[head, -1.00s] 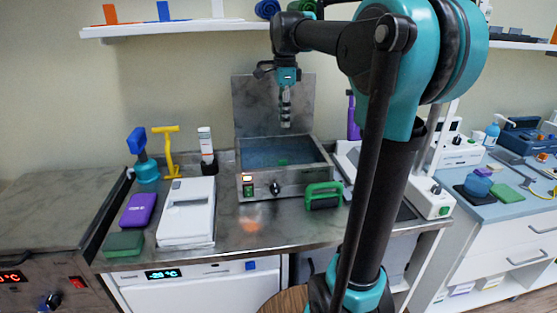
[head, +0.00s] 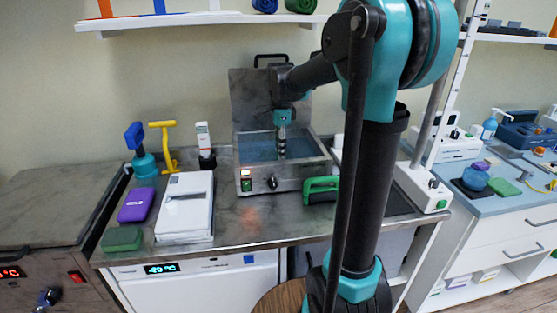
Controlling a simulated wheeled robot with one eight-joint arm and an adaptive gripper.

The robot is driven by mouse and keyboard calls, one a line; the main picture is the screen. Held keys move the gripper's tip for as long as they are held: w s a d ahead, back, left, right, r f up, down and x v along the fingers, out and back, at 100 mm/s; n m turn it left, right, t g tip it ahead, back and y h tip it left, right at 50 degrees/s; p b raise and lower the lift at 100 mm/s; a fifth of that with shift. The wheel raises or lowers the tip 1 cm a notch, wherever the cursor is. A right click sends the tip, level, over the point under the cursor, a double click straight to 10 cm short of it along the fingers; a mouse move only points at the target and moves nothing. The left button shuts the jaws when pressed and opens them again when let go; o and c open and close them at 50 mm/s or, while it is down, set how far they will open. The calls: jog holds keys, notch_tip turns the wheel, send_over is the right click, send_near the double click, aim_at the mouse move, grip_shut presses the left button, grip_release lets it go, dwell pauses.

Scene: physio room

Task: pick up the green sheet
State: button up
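My gripper (head: 282,154) points straight down into the open metal water bath (head: 308,177), over the blue liquid (head: 258,147). Its fingers look close together, but they are too small to tell open from shut or whether anything is between them. No green sheet shows clearly now; a small green patch seen in the bath earlier is hidden around my fingertips.
The bath's raised lid (head: 248,100) stands behind my gripper. A white box (head: 185,207), a purple block (head: 136,205) and a green block (head: 122,239) lie to the left.

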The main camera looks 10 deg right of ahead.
jog(key=shift+f, duration=1.45)
jog(key=shift+c, duration=0.3)
grip_shut()
